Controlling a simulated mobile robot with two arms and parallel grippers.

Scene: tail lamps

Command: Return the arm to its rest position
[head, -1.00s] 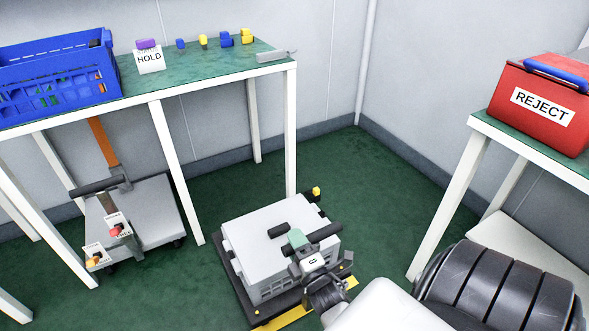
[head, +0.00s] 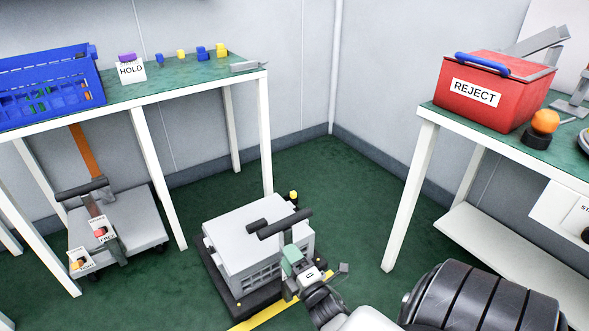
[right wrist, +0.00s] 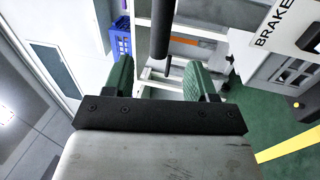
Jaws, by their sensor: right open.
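My right arm comes in from the bottom of the head view. Its gripper (head: 291,258) has green finger pads and is near the dark handle bar (head: 285,224) over a grey box (head: 245,235). In the right wrist view, the two green fingers (right wrist: 158,82) stand wide apart. A dark bar (right wrist: 162,30) shows in the gap between them, farther out, and no finger touches it. The gripper looks empty. My left arm and gripper are not in the head view.
The box sits on a dark base beside a yellow floor line. A table (head: 160,92) with a blue crate (head: 50,90) and a HOLD sign (head: 131,71) is at left. A grey trolley (head: 135,235) stands near it. A red REJECT bin (head: 490,90) is on the right table.

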